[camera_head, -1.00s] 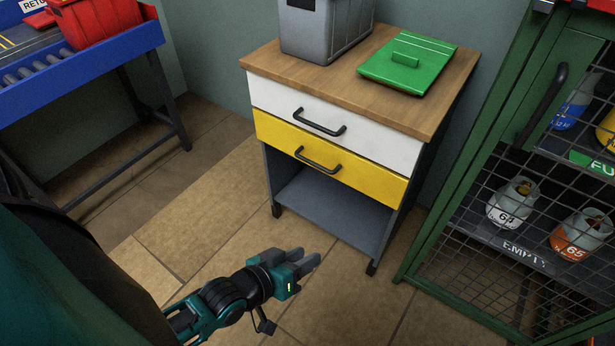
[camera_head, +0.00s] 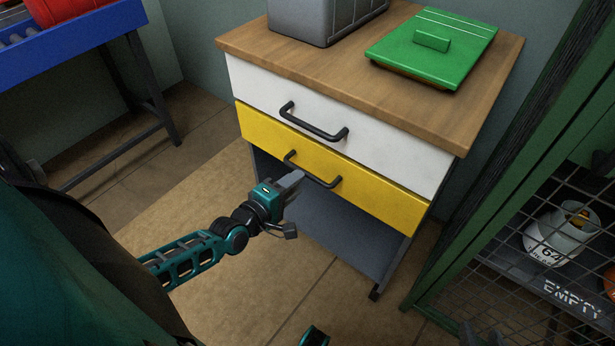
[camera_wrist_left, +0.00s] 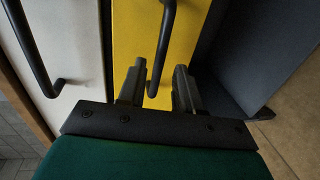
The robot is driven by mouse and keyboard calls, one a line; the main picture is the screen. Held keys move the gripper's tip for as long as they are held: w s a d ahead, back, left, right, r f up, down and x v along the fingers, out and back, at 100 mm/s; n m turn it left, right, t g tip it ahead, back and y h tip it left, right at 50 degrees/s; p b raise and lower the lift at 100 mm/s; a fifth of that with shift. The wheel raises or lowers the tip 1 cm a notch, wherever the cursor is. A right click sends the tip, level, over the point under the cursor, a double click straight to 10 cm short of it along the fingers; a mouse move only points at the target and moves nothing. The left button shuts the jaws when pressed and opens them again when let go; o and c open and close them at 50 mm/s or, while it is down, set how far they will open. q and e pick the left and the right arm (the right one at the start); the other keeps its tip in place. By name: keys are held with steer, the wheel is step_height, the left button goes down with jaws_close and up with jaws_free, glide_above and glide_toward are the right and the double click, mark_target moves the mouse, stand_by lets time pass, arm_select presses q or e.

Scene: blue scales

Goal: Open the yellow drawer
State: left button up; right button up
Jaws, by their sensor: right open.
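The yellow drawer (camera_head: 335,172) is the lower drawer of a small cabinet and looks closed, its front about flush with the white drawer. It has a black bar handle (camera_head: 312,172). My left gripper (camera_head: 291,186) is just in front of and below the left part of this handle. In the left wrist view, the yellow drawer (camera_wrist_left: 130,40) lies ahead, and the handle (camera_wrist_left: 162,50) runs down into the gap between the open fingers of the left gripper (camera_wrist_left: 158,90). Contact cannot be told. Only a bit of my right gripper (camera_head: 315,338) shows at the bottom edge.
Above is a white drawer (camera_head: 385,140) with a similar handle (camera_head: 313,122). A grey bin (camera_head: 310,20) and a green lid (camera_head: 435,48) sit on the wooden top. A green mesh cage (camera_head: 480,200) with gas bottles stands right; a blue conveyor (camera_head: 80,30) stands left. Floor before the cabinet is clear.

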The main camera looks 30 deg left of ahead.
mark_target(308, 174)
arm_select(q)
steer(key=b+x, duration=0.1)
steer(key=x, duration=0.4)
steer(key=shift+w+d, duration=0.1)
steer(key=shift+w, duration=0.25)
steer(key=shift+c, duration=0.2)
jaws_close()
